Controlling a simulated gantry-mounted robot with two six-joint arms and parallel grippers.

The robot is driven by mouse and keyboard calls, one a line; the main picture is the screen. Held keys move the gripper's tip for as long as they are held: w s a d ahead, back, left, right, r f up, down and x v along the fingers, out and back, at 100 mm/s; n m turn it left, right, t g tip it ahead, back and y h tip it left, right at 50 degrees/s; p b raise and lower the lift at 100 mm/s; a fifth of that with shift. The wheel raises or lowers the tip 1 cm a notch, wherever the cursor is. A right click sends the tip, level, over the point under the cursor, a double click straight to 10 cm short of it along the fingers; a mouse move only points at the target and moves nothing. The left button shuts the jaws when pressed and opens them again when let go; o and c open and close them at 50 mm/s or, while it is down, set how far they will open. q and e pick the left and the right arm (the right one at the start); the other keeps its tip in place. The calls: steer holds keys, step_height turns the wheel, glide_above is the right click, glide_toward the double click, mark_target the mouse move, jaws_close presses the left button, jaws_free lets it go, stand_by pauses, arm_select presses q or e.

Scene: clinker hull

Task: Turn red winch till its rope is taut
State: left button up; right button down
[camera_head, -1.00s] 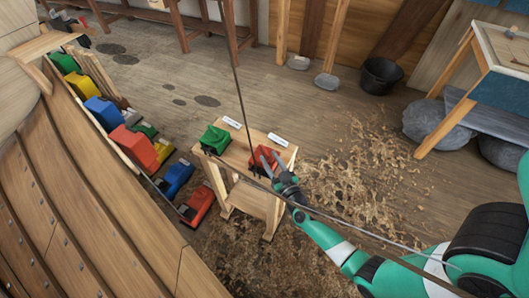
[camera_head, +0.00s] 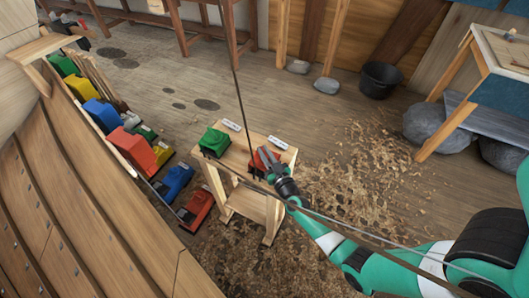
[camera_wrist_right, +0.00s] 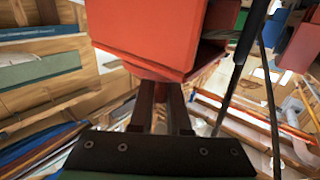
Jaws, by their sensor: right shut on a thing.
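The red winch (camera_head: 257,163) sits on the right side of the small wooden stand (camera_head: 234,165), partly hidden by my right gripper (camera_head: 266,157). The green winch (camera_head: 214,141) sits to its left on the same stand. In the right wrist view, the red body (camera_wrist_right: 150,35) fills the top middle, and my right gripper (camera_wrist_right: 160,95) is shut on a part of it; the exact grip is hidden. My left gripper is out of view.
Two small white labels lie at the stand's back edge. Several coloured blocks (camera_head: 104,114) line the planked hull (camera_head: 70,200) at left. A thin line runs from the stand toward the lower right, past my arm. Wood shavings (camera_head: 365,165) cover the floor right of the stand.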

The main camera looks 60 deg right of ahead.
steer(key=g+h+p, duration=0.1)
steer(key=m+p, duration=0.1)
steer(key=p, duration=0.1)
steer(key=shift+w+a+r+m+g+h, duration=0.1)
steer(key=shift+r+m+g+h, duration=0.2)
steer(key=shift+g+h, duration=0.1)
steer(key=shift+m+g+h+p, duration=0.3)
steer(key=shift+p, duration=0.2)
steer(key=shift+f+m+g+h, duration=0.1)
steer(key=shift+m+g+h, duration=0.4)
steer(key=shift+g, duration=0.1)
steer(key=shift+f+m+g+h, duration=0.15)
steer(key=shift+m+g+h, duration=0.2)
steer(key=shift+g, duration=0.25)
steer(key=shift+f+m+g+h+b, duration=0.15)
steer(key=shift+m+g+h+b, duration=0.15)
steer(key=shift+m+g, duration=0.2)
steer(key=m+g+b, duration=0.2)
steer(key=g+b, duration=0.1)
steer(key=m+g+h+b, duration=0.1)
steer(key=m+g+b, duration=0.1)
steer(key=g+b, duration=0.1)
steer(key=m+g+h+b, duration=0.1)
steer(key=m+g+b, duration=0.1)
steer(key=g+b, duration=0.1)
steer(key=shift+f+b, duration=0.25)
steer(key=shift+b, duration=0.45)
steer(key=shift+r+m+g+b, duration=0.25)
steer(key=shift+m+g+b, duration=0.2)
steer(key=shift+g+b, duration=0.4)
